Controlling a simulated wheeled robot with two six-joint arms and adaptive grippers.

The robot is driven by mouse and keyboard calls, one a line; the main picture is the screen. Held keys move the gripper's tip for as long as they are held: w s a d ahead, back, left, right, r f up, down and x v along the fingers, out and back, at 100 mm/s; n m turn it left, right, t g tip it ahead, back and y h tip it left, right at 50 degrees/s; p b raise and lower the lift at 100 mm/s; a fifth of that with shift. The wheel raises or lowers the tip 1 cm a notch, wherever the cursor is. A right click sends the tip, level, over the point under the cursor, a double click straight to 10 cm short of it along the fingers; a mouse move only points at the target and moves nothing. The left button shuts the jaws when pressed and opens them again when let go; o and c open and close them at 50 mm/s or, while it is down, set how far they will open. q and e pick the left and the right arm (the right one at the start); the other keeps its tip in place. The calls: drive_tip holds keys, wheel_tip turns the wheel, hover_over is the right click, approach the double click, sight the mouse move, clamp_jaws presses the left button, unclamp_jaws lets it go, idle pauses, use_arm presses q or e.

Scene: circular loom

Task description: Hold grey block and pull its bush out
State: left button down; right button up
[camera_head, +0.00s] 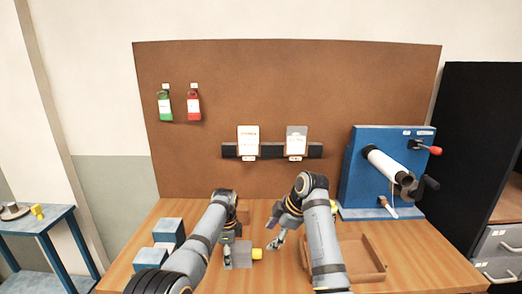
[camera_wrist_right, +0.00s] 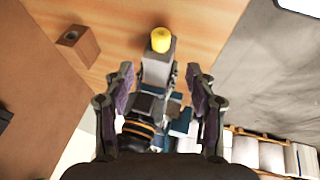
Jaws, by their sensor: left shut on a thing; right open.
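The grey block (camera_head: 242,256) is just above the table in front of me, with its yellow bush (camera_head: 257,253) sticking out of its right side. My left gripper (camera_head: 228,254) is shut on the block from the left. My right gripper (camera_head: 276,238) is open and empty, to the upper right of the bush. In the right wrist view the yellow bush (camera_wrist_right: 161,40) tops the grey block (camera_wrist_right: 157,70), beyond and between the open fingers of my right gripper (camera_wrist_right: 160,82). The bush is apart from those fingers. The bush's inner part is hidden in the block.
A wooden tray (camera_head: 377,272) lies right of my right arm. Blue blocks (camera_head: 169,231) stand at the left. A blue machine (camera_head: 358,178) with a roller stands at the back right. A brown block with a hole (camera_wrist_right: 78,45) shows in the right wrist view.

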sight(259, 251)
drive_tip(key=shift+t, duration=0.3)
drive_tip(key=x, duration=1.1)
drive_tip(key=shift+s+f, duration=0.1)
drive_tip(key=shift+s, duration=0.25)
clamp_jaws()
